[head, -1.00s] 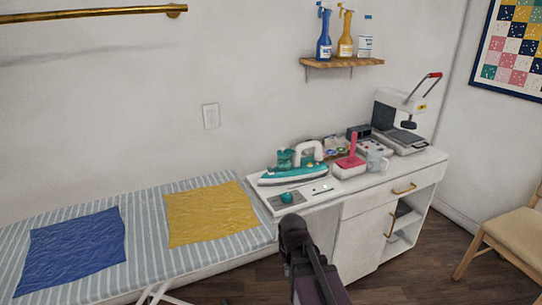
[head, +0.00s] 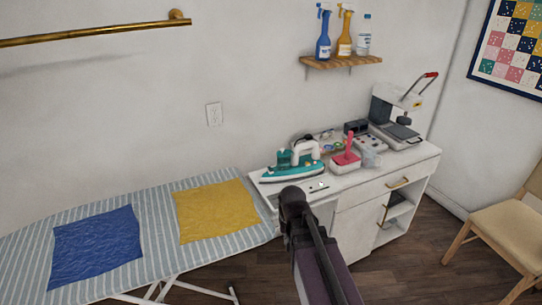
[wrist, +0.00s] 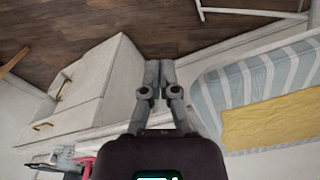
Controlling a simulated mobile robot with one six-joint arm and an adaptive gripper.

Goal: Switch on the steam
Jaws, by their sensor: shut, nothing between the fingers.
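The teal and white steam iron (head: 293,168) rests on its white base at the left end of the cabinet top in the head view. A small dark mark or control (head: 319,186) shows on the base's front panel; its setting is too small to read. My dark arm hides the left part of that panel, including the teal knob. In the wrist view my gripper (wrist: 159,68) is shut and empty, with its fingertips together over the floor and cabinet edge. It touches nothing that I can see. The panel is not clear in the wrist view.
The striped ironing board (head: 155,206) with blue (head: 97,246) and yellow (head: 214,210) cloths lies left of the cabinet (head: 360,222). A pink-handled item (head: 346,158) and a heat press (head: 398,115) stand right of the iron. A chair (head: 510,228) is at right.

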